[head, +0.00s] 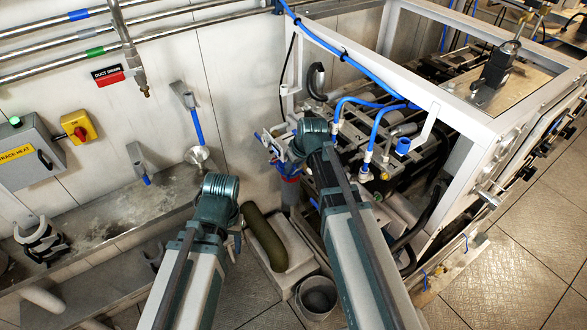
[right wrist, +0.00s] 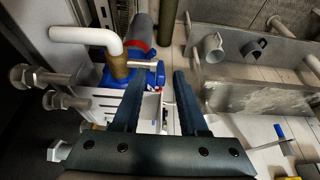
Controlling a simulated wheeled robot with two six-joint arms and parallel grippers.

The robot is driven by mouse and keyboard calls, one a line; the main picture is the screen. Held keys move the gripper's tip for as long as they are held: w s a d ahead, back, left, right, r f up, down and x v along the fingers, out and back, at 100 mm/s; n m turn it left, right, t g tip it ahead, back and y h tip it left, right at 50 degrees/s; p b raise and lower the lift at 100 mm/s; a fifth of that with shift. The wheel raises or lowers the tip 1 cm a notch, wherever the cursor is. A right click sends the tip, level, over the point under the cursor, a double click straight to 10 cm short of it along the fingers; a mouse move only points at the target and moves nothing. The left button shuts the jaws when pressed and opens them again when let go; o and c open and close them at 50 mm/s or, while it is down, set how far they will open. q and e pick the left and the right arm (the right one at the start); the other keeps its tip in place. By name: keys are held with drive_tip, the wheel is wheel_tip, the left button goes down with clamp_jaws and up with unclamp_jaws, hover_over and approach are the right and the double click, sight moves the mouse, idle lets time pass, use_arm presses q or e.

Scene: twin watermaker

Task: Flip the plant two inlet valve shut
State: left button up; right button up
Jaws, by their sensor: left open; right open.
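A "2" label shows on the white-framed plant (head: 408,60) in the head view. At its left end is a blue fitting (head: 288,168) with a red ring and grey cylinder below, partly behind my right wrist. In the right wrist view the blue fitting (right wrist: 148,74) joins a brass piece and white elbow pipe. I cannot tell which part is the inlet valve handle. My right gripper (right wrist: 155,76) is open, its two fingers apart in front of the blue fitting; contact is unclear. My left gripper (head: 234,245) is mostly hidden beneath its wrist, left of the plant.
Blue hoses (head: 380,108) cross the plant's near side. A metal trough (head: 95,225) runs along the left wall. Tiled floor (head: 530,255) is clear at the right.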

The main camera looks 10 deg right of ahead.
clamp_jaws()
drive_tip(key=shift+w, duration=0.1)
drive_tip(key=shift+w+a+r+g+p, duration=0.1)
drive_tip(key=shift+w+r+g+p, duration=0.15)
drive_tip(key=shift+g+p, duration=0.3)
drive_tip(key=shift+w+a+g+h+p, duration=0.1)
drive_tip(key=shift+w+g+h+p, duration=0.3)
drive_tip(key=shift+g, duration=0.35)
drive_tip(key=shift+w+a+f+g+h, duration=0.1)
drive_tip(key=shift+w+g+h, duration=0.2)
drive_tip(key=shift+g, duration=0.2)
drive_tip(key=shift+w+a+g+h, duration=0.2)
drive_tip(key=shift+g+h, duration=0.1)
drive_tip(key=shift+g, duration=0.7)
